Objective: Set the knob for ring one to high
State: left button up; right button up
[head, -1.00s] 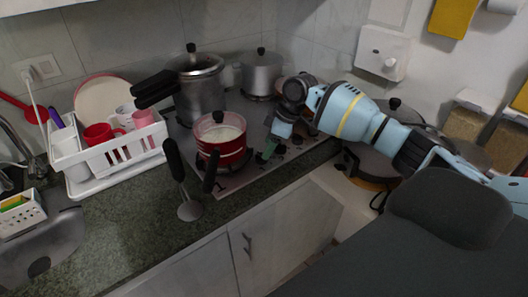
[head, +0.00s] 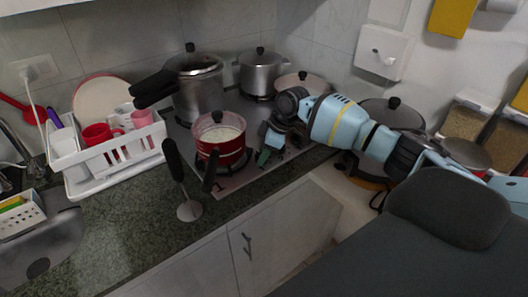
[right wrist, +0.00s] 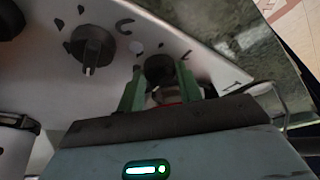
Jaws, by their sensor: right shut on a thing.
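The stove (head: 235,180) has a row of dark knobs along its front right edge. In the right wrist view, one dark knob (right wrist: 158,68) sits between the green fingers of my right gripper (right wrist: 160,88), which is shut on it. Another black knob (right wrist: 90,48) with a pale pointer stands beside it, to the left. Dark curved marks are printed on the panel. In the head view my right gripper (head: 266,154) is at the stove's front edge, and the wrist partly hides the knobs. I cannot read the gripped knob's setting or its ring label. My left gripper is not in view.
A red pot (head: 221,146) stands on the stove close left of my right gripper. A pressure cooker (head: 199,92), a steel pot (head: 260,73) and a pan (head: 302,80) stand behind. A dish rack (head: 110,152) and dark-handled utensils (head: 175,160) are left on the counter.

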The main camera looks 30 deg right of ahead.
jog(key=shift+r+m+p, duration=0.2)
jog(key=shift+m+p, duration=0.1)
jog(key=shift+m+t+p, duration=0.35)
jog(key=shift+m+t, duration=0.05)
jog(key=shift+m, duration=0.2)
jog(key=shift+s+a+m+h, duration=0.15)
jog(key=shift+m+h, duration=0.35)
jog(key=shift+m, duration=0.3)
jog(key=shift+a+f+m+t+h, duration=0.15)
jog(key=shift+m+t+h, duration=0.25)
jog(key=shift+m, duration=0.8)
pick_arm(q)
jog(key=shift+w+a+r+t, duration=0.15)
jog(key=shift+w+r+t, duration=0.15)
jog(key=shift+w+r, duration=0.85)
pick_arm(e)
jog(key=shift+m+h, duration=0.8)
jog(key=shift+m, duration=1.1)
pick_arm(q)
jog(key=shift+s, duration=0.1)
pick_arm(e)
jog(key=o, duration=1)
